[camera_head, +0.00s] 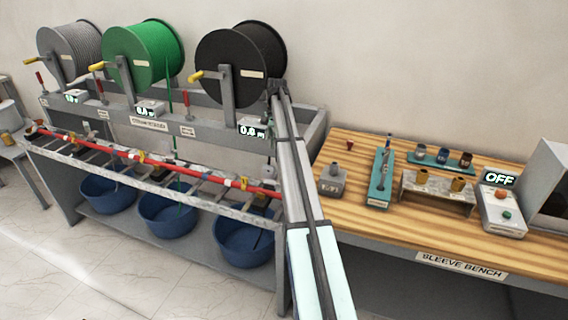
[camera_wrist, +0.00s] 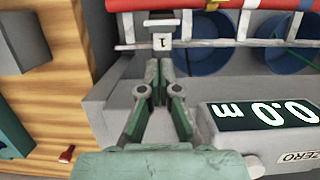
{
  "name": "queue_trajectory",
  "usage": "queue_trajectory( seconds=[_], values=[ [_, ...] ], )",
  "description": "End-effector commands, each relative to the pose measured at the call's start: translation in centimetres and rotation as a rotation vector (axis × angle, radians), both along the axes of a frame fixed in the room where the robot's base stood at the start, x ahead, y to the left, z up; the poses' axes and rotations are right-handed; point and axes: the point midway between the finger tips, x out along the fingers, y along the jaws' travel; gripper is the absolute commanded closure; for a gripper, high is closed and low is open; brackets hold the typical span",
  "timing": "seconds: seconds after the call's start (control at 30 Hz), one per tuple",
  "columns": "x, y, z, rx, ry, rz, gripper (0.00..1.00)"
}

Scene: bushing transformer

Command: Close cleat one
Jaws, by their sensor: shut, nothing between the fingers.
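Cleat one is the small grey fitting (camera_wrist: 158,24) with a label "1", at the top middle of the wrist view, beside a red bar (camera_wrist: 230,5). I cannot tell whether its lid is open or closed. My gripper (camera_wrist: 159,68) has its fingers together and empty, just below the label in the picture. Whether the tips touch the fitting is unclear. In the head view, the red bar (camera_head: 130,155) runs along the front of the reel stand, and my arm reaches over its right end. Cleat one is not clearly distinguishable there.
A length display (camera_wrist: 262,114) reading 0.0 m sits right of my gripper. Blue tubs (camera_head: 245,242) stand below the rail. Grey, green and black reels (camera_head: 225,65) are above. The wooden sleeve bench (camera_head: 350,225) on the right holds fixtures and a control box (camera_head: 502,212) reading OFF.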

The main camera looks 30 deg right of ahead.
Motion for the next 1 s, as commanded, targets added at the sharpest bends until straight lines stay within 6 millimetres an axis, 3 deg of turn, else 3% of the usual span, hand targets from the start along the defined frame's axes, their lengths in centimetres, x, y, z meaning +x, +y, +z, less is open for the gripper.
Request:
queue_trajectory(
  seconds=[0.17,0.6,0.8,1.0],
  values=[
    [-0.2,0.4,-1.1,0.003,0.001,-0.004,1.00],
    [-1.1,1.7,-7.7,0.002,0.001,-0.002,1.00],
    [-1.2,1.9,-9.2,0.001,0.000,-0.002,1.00],
    [-1.2,1.9,-9.5,0.001,-0.001,-0.001,1.00]
  ],
)
